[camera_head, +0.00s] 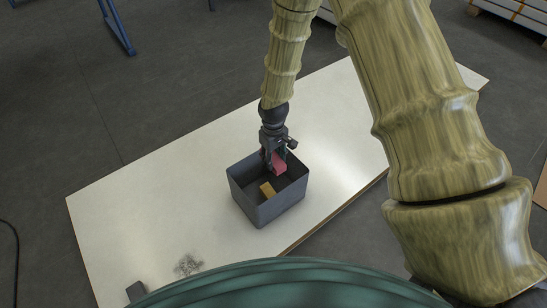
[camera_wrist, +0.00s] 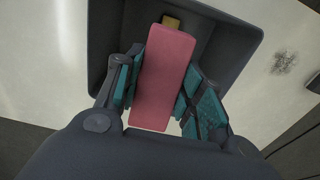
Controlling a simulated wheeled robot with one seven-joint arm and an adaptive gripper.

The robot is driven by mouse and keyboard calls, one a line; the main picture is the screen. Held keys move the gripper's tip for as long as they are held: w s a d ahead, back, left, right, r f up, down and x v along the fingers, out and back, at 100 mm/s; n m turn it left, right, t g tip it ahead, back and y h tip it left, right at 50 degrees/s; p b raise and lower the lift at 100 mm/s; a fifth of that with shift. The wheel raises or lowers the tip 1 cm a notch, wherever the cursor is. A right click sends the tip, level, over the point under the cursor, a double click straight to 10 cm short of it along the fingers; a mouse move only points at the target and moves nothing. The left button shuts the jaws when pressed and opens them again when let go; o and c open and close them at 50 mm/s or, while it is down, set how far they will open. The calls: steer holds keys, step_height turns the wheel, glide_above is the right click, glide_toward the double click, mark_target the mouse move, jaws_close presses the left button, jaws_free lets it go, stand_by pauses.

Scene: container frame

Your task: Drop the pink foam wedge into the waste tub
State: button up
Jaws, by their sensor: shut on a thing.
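The pink foam wedge (camera_wrist: 162,80) is held between the two teal-padded fingers of my gripper (camera_wrist: 158,85) in the wrist view. In the head view the wedge (camera_head: 279,161) shows as a small pink patch at the tip of my gripper (camera_head: 273,158), over the back part of the waste tub. The waste tub (camera_head: 262,212) is a dark grey open box on the white table. Its wall also shows in the wrist view (camera_wrist: 232,45) behind the wedge. Whether the wedge's lower end is below the rim I cannot tell.
A yellow block (camera_head: 267,189) lies inside the tub; part of it shows beyond the wedge in the wrist view (camera_wrist: 171,21). The white table (camera_head: 140,210) is mostly clear. A dark speckled smudge (camera_head: 188,265) and a small dark object (camera_head: 136,290) are near its front left.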

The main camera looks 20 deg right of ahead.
mark_target(274, 157)
steer(key=shift+f, duration=0.1)
steer(key=o, duration=0.9)
steer(key=shift+o, duration=0.2)
step_height(274, 157, up, 12)
stand_by(0.6)
steer(key=s+f+m+y, duration=0.1)
steer(key=s+f+m, duration=0.1)
steer(key=s+f, duration=1.6)
steer(key=s+d+f+m, duration=0.1)
steer(key=s+d+f, duration=0.15)
steer(key=s, duration=0.65)
steer(key=s+d+f+m, duration=0.1)
steer(key=s+f, duration=0.3)
steer(key=s, duration=0.5)
step_height(274, 157, up, 35)
steer(key=h+p, duration=0.1)
steer(key=p, duration=3.3)
steer(key=shift+w+a+f+p, duration=0.15)
steer(key=shift+f+p, duration=0.05)
steer(key=shift+p, duration=0.1)
